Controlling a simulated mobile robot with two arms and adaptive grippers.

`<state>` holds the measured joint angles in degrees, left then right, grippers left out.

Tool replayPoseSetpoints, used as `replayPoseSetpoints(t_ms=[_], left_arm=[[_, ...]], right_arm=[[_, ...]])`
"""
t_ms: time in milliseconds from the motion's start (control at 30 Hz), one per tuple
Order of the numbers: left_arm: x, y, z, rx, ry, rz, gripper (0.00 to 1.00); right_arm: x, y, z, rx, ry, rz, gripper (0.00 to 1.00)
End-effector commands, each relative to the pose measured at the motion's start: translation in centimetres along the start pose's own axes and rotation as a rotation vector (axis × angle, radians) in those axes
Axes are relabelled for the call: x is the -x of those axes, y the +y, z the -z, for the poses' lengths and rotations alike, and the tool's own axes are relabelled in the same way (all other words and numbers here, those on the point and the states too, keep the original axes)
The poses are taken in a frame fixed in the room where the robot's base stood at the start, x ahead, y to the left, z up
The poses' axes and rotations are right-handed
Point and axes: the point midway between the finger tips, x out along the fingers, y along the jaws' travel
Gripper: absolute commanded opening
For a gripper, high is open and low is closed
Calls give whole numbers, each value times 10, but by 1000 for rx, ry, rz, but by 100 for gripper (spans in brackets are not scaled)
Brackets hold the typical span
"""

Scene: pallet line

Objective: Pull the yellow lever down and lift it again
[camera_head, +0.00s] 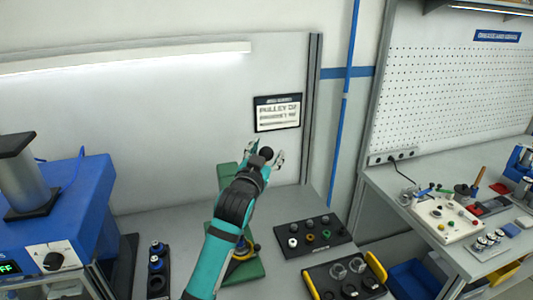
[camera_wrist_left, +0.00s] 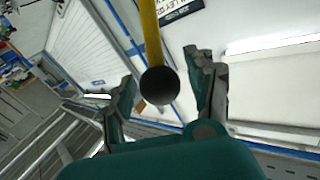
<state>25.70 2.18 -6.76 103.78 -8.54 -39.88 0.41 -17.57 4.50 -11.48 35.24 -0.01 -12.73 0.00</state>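The yellow lever (camera_wrist_left: 149,35) shows in the left wrist view, running from the top edge to a round black knob (camera_wrist_left: 158,85). In the head view the knob (camera_head: 267,153) shows at my left gripper (camera_head: 266,152), while the yellow shaft is hidden behind my arm. The gripper's fingers are spread, one on each side of the knob; in the left wrist view (camera_wrist_left: 163,88) gaps show between knob and both fingers. A green press-like stand (camera_head: 250,270) with a yellow part at its base is partly covered by my arm. My right gripper is out of view.
A black tray with small round parts (camera_head: 313,236) lies right of the stand, with a yellow-handled tray (camera_head: 350,285) in front. A blue machine (camera_head: 75,210) stands at the left. A second bench (camera_head: 440,190) with a pegboard is at the right.

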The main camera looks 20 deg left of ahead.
Motion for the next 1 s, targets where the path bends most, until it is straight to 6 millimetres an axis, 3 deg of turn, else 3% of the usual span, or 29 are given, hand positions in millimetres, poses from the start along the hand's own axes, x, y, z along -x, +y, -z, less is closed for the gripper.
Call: replayPoseSetpoints(t_ms=[67,400,1000], left_arm=[[0,0,0,0,0,0,43],[0,0,0,0,-1,0,0],[1,-2,2,0,4,4,0]], right_arm=[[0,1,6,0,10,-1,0],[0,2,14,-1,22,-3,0],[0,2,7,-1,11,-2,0]])
